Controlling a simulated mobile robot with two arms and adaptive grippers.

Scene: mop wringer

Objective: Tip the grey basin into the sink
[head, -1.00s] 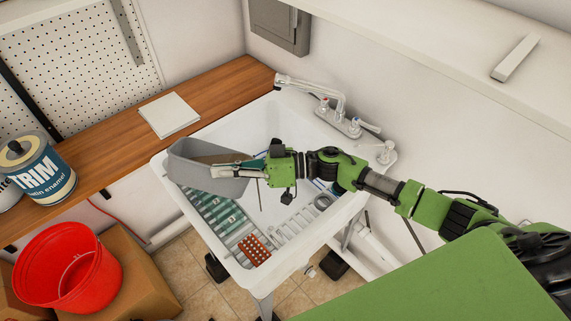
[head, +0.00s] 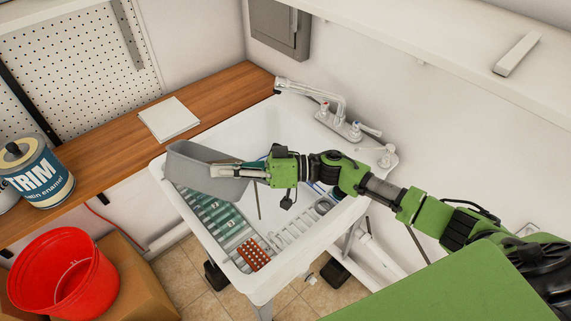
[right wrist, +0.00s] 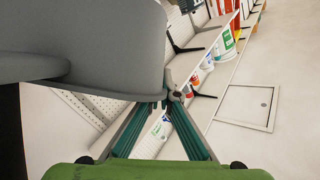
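The grey basin (head: 207,178) is tilted over the left part of the white sink (head: 262,284). In the right wrist view, its smooth grey wall (right wrist: 110,45) fills the upper left. My right gripper (head: 232,168) reaches across the sink from the right to the basin's right end. In the right wrist view, the fingertips (right wrist: 167,97) come together at the basin's edge and look shut on it. Most of the basin's inside is hidden, and I cannot tell what it holds. My left gripper is not in view.
A faucet (head: 343,121) stands at the sink's back right. A ribbed green and grey surface and a red perforated block (head: 252,254) lie in the sink. A wooden counter (head: 110,150) carries a paint can (head: 38,176) and white sheets (head: 168,119). A red bucket (head: 62,275) sits on a cardboard box.

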